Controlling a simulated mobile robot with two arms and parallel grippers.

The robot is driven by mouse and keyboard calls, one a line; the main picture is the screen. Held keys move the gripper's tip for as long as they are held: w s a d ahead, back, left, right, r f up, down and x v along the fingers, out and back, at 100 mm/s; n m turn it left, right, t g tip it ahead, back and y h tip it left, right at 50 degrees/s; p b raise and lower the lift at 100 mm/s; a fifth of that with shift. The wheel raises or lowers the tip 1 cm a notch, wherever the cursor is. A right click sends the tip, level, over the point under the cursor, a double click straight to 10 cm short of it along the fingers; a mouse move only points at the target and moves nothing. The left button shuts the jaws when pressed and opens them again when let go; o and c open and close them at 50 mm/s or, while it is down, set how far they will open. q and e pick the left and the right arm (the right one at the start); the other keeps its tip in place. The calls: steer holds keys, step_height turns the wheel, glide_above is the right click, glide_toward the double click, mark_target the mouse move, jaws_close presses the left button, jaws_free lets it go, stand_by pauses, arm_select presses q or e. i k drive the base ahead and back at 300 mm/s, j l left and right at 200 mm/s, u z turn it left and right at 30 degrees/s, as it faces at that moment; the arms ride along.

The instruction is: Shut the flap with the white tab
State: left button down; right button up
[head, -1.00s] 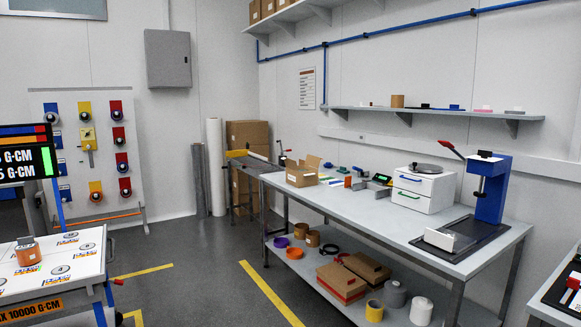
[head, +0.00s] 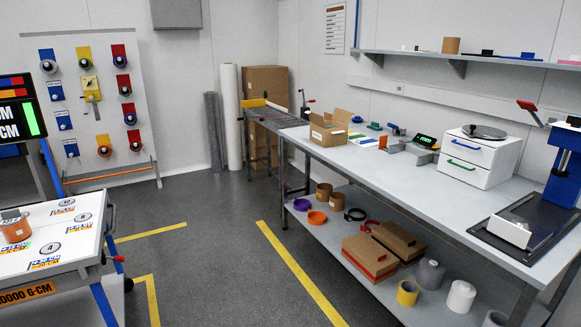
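A small open cardboard box (head: 328,131) stands on the grey workbench (head: 400,172), towards its far left end. At least one of its flaps stands raised at the upper right. A small whitish patch shows on the front of the box, but at this size I cannot tell whether it is a tab or a label. I cannot make out a white tab on any flap. Neither of my grippers is in view.
A tilted white board (head: 60,228) stands at left. Grey floor (head: 225,240) between is clear.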

mark_target(315, 118)
steer(key=i+j, duration=0.1)
steer(key=i, duration=1.9)
steer(key=j, duration=0.05)
